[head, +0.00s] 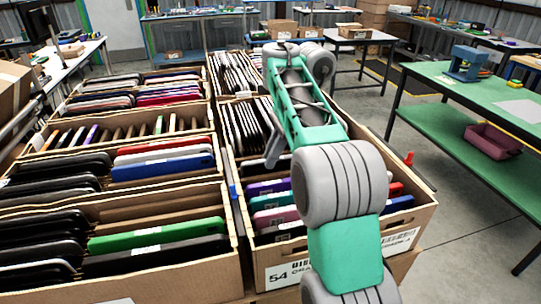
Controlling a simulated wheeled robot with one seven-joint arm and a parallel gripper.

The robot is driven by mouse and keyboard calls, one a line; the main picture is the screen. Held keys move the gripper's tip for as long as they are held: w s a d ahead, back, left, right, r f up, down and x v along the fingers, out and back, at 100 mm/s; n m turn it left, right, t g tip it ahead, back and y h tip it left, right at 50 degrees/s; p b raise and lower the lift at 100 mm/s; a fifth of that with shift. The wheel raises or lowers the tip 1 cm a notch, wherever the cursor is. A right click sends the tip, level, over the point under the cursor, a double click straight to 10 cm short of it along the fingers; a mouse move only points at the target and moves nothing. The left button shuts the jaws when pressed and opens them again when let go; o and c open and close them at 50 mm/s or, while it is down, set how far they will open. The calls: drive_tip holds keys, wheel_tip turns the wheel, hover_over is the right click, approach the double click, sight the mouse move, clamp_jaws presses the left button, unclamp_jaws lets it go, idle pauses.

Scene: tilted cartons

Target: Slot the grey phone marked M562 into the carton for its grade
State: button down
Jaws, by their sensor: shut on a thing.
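My arm reaches from the bottom right over the right-hand cartons. My gripper is hidden behind its links. A slim grey piece slants down at the left side of my arm; I cannot tell whether it is a finger, an arm part or the grey phone. No M562 mark can be read. The front right carton (280,275) has a label with "54" and a "GRADE" line ending in what looks like A. It holds purple, teal, pink and other coloured phones, partly hidden by my arm. Open cartons at left (150,280) hold black, green, blue and red phones in rows.
Further right-hand cartons hold dense rows of dark phones (243,125). A green table (480,95) stands at the right with a blue device (467,63) and a maroon bin (493,140) below.

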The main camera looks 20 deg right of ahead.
drive_tip(key=c, duration=1.3)
unclamp_jaws()
drive_tip(key=shift+c, duration=0.2)
drive_tip(key=p+v, duration=0.3)
drive_tip(key=v, duration=0.5)
drive_tip(key=shift+f, duration=0.1)
wheel_tip(320, 180, up, 7)
drive_tip(key=p, duration=0.7)
